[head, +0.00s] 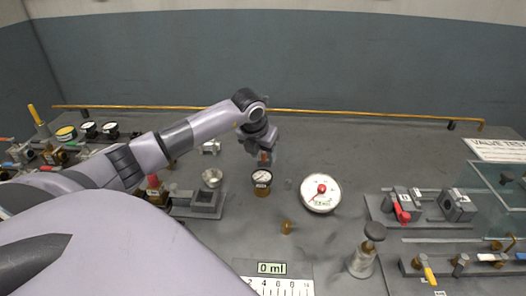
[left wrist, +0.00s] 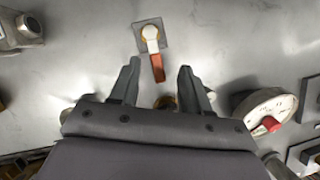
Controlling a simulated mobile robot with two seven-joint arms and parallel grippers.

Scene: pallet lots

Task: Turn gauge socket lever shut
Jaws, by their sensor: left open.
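The handle points down the picture, toward my left gripper. My left gripper (left wrist: 160,72) is open, its fingers on either side of the handle's end with gaps on both sides; contact does not show. In the head view my left gripper (head: 264,155) is just behind a small brass-based gauge (head: 262,178) and mostly hides the lever. My right gripper is not in view.
A large white dial with a red centre (head: 321,193) stands right of the small gauge. A grey-knobbed post (head: 365,250) and a block with a red lever (head: 403,212) are farther right. A brass rail (head: 330,113) runs along the back.

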